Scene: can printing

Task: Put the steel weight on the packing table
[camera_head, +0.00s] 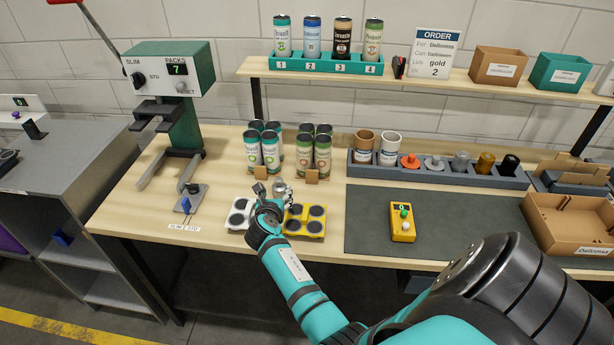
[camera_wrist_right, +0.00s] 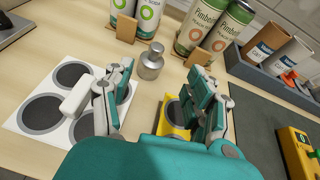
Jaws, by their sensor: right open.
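The steel weight (camera_wrist_right: 151,62), a small silver cylinder with a knob on top, stands upright on the light wooden table (camera_wrist_right: 60,45), just in front of the can groups. In the head view the weight (camera_head: 279,187) is partly hidden by my right gripper (camera_head: 273,197). In the right wrist view my right gripper (camera_wrist_right: 157,100) is open, its fingers apart on either side of the line to the weight, which lies beyond the fingertips. I see no contact with it. My left gripper is not in view.
A white four-pad plate (camera_wrist_right: 45,100) and a yellow one (camera_head: 304,221) lie near the fingers. Green cans (camera_head: 252,150) and orange-green cans (camera_head: 322,155) stand behind. A dark mat (camera_head: 460,225) with a yellow button box (camera_head: 403,222) is to the right. A sealing machine (camera_head: 168,75) stands left.

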